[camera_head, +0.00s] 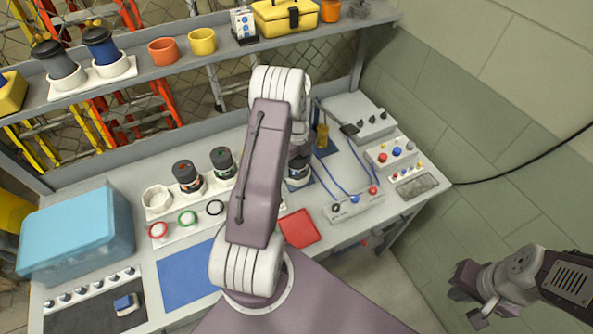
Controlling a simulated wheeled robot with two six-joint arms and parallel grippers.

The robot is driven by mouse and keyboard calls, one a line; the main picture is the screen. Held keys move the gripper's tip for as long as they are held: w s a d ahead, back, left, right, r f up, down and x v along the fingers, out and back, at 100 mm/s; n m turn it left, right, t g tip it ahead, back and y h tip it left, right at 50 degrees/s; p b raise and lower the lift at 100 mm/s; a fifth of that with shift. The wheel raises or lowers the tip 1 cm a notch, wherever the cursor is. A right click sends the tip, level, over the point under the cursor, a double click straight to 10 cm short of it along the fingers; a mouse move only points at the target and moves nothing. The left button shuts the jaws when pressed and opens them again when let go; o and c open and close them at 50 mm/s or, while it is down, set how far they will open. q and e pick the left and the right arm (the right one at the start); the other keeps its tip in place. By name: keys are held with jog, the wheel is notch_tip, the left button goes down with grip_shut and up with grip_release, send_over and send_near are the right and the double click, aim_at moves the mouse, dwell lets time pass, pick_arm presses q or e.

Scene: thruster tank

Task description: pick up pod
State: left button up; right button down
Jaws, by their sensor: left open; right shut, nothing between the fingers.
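Two dark cylindrical pods stand upright in a white holder (205,206) on the workbench: one with a red mark on top (187,176) and one with a green mark (223,161). Another dark pod (298,172) with a blue band stands right of my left forearm, partly hidden by it. My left gripper (300,150) is open, mostly hidden behind my own arm, close above this pod; I cannot tell whether they touch. My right gripper (468,297) is shut and empty at the lower right, away from the bench.
A blue translucent case (75,235) sits at the bench's left. Blue cables run to a connector box (354,204) at right. A shelf (215,60) overhangs the back, carrying cups, canisters and a yellow toolbox (285,15).

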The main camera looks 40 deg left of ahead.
aim_at(299, 156)
pick_arm(q)
jog(key=shift+w+f, duration=0.1)
jog(key=shift+f, duration=0.25)
jog(key=shift+w+f, duration=0.15)
jog(key=shift+w, duration=0.05)
jog(key=shift+s, duration=0.15)
jog(key=c, duration=2)
grip_shut()
pick_arm(e)
jog(key=shift+w, duration=0.25)
